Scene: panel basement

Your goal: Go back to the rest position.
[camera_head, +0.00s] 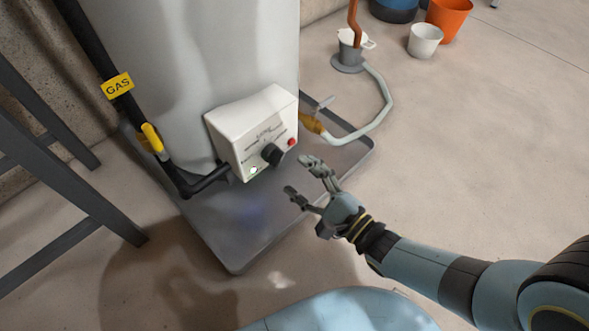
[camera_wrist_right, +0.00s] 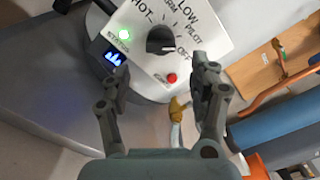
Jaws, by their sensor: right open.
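My right gripper (camera_head: 303,181) is open and empty, held in front of the white control box (camera_head: 229,127) on the heater tank. In the right wrist view its two fingers (camera_wrist_right: 160,95) stand apart, with the box's black knob (camera_wrist_right: 160,41) beyond the gap between them. The fingers appear clear of the knob (camera_head: 272,154). The red button (camera_wrist_right: 172,78) and a lit green light (camera_wrist_right: 124,34) show on the box face. My right arm (camera_head: 430,270) reaches in from the lower right. My left gripper is not in view.
The white tank (camera_head: 200,60) stands on a grey tray (camera_head: 235,240). A black gas pipe (camera_head: 88,45) with a yellow valve handle (camera_head: 152,138) runs at left, near a dark metal frame (camera_head: 60,190). A drain hose (camera_head: 385,105), white bucket (camera_head: 425,41) and orange bucket (camera_head: 449,18) are behind. The right floor is clear.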

